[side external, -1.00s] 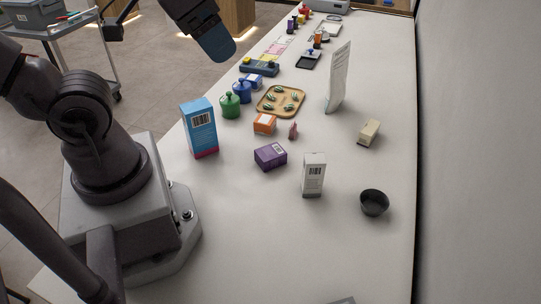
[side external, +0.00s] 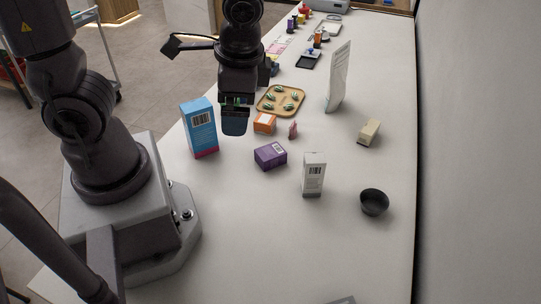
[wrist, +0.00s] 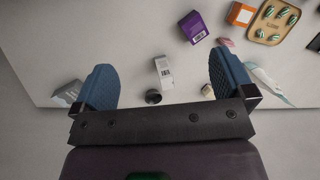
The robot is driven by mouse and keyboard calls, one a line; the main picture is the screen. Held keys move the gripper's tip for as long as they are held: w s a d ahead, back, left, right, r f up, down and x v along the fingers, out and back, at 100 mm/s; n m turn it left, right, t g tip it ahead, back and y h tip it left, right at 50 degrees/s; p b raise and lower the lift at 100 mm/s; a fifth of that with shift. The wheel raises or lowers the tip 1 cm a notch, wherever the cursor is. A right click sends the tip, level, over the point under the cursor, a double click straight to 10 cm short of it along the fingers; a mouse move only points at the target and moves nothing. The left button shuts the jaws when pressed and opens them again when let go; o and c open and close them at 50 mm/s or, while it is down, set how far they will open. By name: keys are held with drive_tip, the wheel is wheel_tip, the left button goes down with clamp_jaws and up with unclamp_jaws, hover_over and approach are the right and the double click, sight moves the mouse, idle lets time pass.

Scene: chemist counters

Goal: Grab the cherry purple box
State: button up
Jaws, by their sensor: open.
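The purple box (side external: 270,156) with a white label lies on the white counter, between the blue box and the white box. It also shows near the top of the wrist view (wrist: 194,27). My gripper (side external: 235,122) hangs above the counter, up and to the left of the purple box in the side view, and is apart from it. In the wrist view its two blue fingers (wrist: 160,82) are spread wide with nothing held between them.
A tall blue box (side external: 199,128) stands left of the purple box, and a white box (side external: 313,175) stands to its right. An orange box (side external: 265,123) and a small pink item (side external: 293,130) are behind it. A black bowl (side external: 374,202) sits right.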

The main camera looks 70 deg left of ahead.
wheel_tip(320, 180, down, 7)
drive_tip(key=w+a+m+g+y, duration=0.1)
drive_tip(key=a+m+g+y, duration=0.15)
drive_tip(key=m+y, duration=0.25)
drive_tip(key=m+t+y, duration=0.5)
drive_tip(key=m+t, duration=0.2)
drive_tip(key=m, duration=0.5)
hover_over(271, 156)
drive_tip(key=d, duration=0.1)
wheel_tip(271, 156, down, 8)
drive_tip(key=shift+s+f, duration=0.1)
drive_tip(key=shift+s, duration=0.05)
drive_tip(key=shift+f, duration=2.25)
wheel_tip(271, 156, down, 3)
drive_tip(key=shift+a+r, duration=0.1)
drive_tip(key=shift+r, duration=0.1)
drive_tip(key=shift+x, duration=1.35)
drive_tip(key=shift+r, duration=0.2)
drive_tip(key=c, duration=0.7)
